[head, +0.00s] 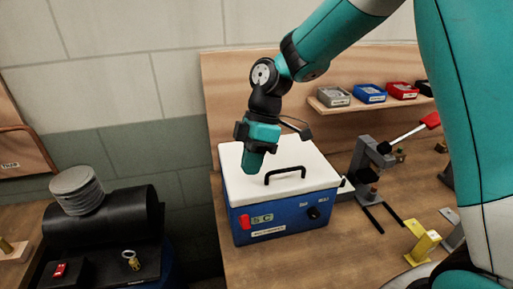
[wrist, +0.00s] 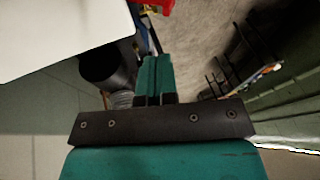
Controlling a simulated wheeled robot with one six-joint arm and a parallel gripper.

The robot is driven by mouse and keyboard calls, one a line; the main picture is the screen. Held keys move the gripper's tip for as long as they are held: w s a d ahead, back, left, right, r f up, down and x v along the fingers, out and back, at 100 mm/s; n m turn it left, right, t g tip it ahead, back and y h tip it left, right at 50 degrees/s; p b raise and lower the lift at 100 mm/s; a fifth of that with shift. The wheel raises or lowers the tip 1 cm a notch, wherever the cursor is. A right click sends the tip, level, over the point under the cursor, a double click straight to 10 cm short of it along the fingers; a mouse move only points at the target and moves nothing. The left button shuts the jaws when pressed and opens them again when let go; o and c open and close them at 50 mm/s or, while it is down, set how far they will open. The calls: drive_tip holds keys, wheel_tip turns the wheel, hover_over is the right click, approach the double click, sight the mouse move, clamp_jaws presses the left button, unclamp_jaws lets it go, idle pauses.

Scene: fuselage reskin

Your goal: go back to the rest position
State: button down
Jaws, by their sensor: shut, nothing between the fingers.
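My gripper (head: 252,163) is a teal pair of fingers at the end of the teal and black arm in the head view. It points down in front of the left part of the white lid of a blue box (head: 285,219). I cannot tell whether it touches the lid. In the wrist view my gripper (wrist: 156,62) shows its two fingers side by side, closed with nothing between them. The white lid (wrist: 60,30) fills the upper left of the wrist view.
A press with a red-handled lever (head: 368,165) stands right of the box. A shelf (head: 340,106) with several small bins is behind. A yellow bracket (head: 422,246) sits at the right front. A black machine (head: 105,220) stands at the left. Bare wood (head: 330,255) lies in front.

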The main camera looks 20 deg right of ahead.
wheel_tip(320, 180, up, 4)
drive_tip(key=d, duration=0.1)
drive_tip(key=s+f+m+t+b, duration=0.1)
drive_tip(key=s+m+b, duration=0.4)
drive_tip(key=s, duration=1.5)
drive_tip(key=a+m+t, duration=0.1)
drive_tip(key=m, duration=0.4)
drive_tip(key=shift+f+t, duration=0.15)
drive_tip(key=shift+t, duration=0.25)
